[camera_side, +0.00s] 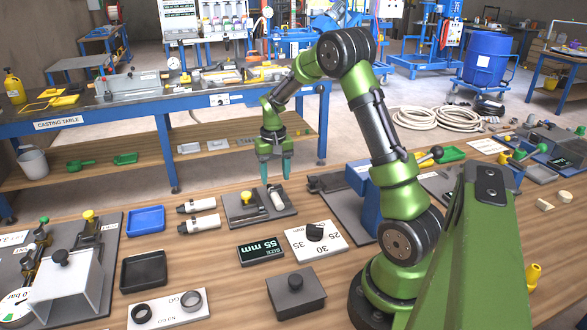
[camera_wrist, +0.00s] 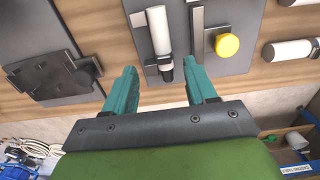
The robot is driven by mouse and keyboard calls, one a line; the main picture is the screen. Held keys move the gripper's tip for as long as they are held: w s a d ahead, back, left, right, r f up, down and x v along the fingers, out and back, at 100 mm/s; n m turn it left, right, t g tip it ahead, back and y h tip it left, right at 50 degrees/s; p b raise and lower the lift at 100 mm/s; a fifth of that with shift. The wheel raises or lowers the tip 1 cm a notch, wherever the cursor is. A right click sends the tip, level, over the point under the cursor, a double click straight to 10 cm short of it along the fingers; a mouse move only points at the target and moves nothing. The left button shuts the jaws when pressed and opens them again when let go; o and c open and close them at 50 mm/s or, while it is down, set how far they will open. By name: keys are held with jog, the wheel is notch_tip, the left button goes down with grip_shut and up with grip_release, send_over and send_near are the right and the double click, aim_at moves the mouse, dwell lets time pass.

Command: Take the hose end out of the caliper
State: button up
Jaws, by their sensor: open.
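The caliper (camera_side: 243,210) is a dark grey plate with a yellow knob on the near bench. The hose end (camera_side: 277,200), a white cylinder with a dark tip, sits at its right side. In the wrist view the hose end (camera_wrist: 160,32) lies on the caliper plate (camera_wrist: 238,16), left of an upright grey bar and the yellow knob. I cannot tell if the jaws touch it. My gripper (camera_side: 274,178) points down above the hose end, open and empty. In the wrist view its teal fingers (camera_wrist: 160,80) are apart, with the dark tip between and just beyond them.
Two more hose ends (camera_side: 197,205) (camera_side: 199,223) lie left of the caliper. A blue tray (camera_side: 145,221), a size display (camera_side: 260,251) and a dial card (camera_side: 314,241) are nearby. A dark plate with a blue block (camera_side: 364,205) stands to the right.

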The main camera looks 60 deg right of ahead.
aim_at(275, 193)
jog(key=shift+a+f, duration=0.15)
jog(key=shift+f, duration=1.35)
jog(key=shift+a+f, duration=0.15)
jog(key=shift+f, duration=1.35)
grip_shut()
